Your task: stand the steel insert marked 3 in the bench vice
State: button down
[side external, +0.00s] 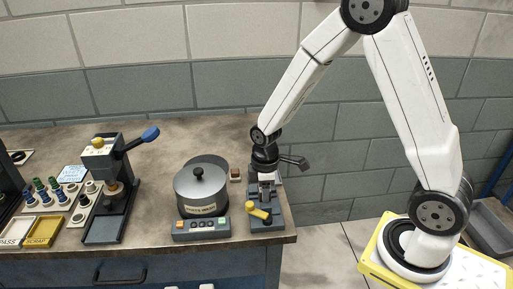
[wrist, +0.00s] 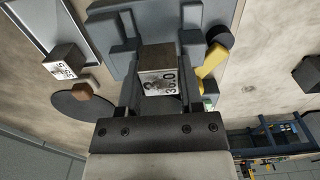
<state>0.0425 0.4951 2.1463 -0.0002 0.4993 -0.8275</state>
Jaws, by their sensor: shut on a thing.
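The steel insert (wrist: 158,80) is a dark block with a pale face reading 3 and 36.0 in the wrist view. My gripper (wrist: 160,88) is shut on it, one finger on each side. The blue-grey bench vice (side external: 267,216) stands at the bench's right end, with a yellow handle (side external: 259,211) at its front. My gripper (side external: 266,178) points down right over the vice in the side view. The vice (wrist: 122,50) lies behind the insert in the wrist view. The insert's lower end is hidden, so I cannot tell whether it touches the vice.
Another labelled block (wrist: 65,62) shows left of the vice in the wrist view. A lidded grey pot (side external: 201,186) stands left of the vice, with a small brown block (side external: 235,174) between them. A hand press (side external: 110,190) and yellow scrap tray (side external: 43,232) are farther left.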

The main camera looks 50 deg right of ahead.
jog(key=shift+r, duration=0.2)
dwell(2.2)
jog(key=shift+f, duration=0.3)
dwell(0.6)
jog(key=shift+r, duration=0.3)
dwell(0.5)
dwell(0.3)
grip_release()
jog(key=shift+r, duration=0.1)
dwell(0.4)
jog(key=shift+r, duration=3.6)
